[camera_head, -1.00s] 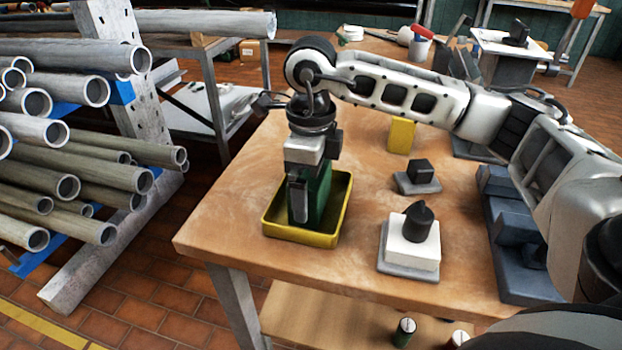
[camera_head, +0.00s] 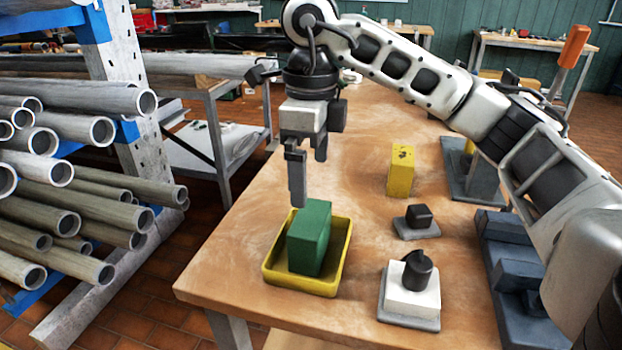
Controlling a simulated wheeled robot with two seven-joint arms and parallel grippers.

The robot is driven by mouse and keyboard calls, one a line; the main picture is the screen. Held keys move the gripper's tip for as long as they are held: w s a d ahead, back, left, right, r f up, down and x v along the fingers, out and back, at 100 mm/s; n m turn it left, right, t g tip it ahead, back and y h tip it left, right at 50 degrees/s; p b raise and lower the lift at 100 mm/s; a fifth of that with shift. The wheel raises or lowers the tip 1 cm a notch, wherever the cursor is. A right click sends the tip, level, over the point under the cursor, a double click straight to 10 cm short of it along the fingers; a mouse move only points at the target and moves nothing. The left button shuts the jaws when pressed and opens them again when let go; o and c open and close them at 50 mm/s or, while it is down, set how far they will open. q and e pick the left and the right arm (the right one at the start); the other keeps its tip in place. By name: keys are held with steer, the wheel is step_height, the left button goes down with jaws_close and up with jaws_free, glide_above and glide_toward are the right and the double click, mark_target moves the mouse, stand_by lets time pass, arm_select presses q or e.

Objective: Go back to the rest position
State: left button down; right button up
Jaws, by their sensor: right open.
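My right gripper (camera_head: 308,178) is open and empty. It points down above the yellow tray (camera_head: 334,281) and the green block, with its fingers a little above the block's top. The green block (camera_head: 309,238) stands upright inside the tray near the table's front left. My right arm reaches in from the right side of the view. My left gripper is not in view.
The wooden table (camera_head: 235,262) also holds a yellow block (camera_head: 401,172), a small black cube on a grey plate (camera_head: 417,222), a white block with a black knob (camera_head: 411,298) and blue-grey fixtures (camera_head: 510,270). A pipe rack (camera_head: 138,125) stands at left.

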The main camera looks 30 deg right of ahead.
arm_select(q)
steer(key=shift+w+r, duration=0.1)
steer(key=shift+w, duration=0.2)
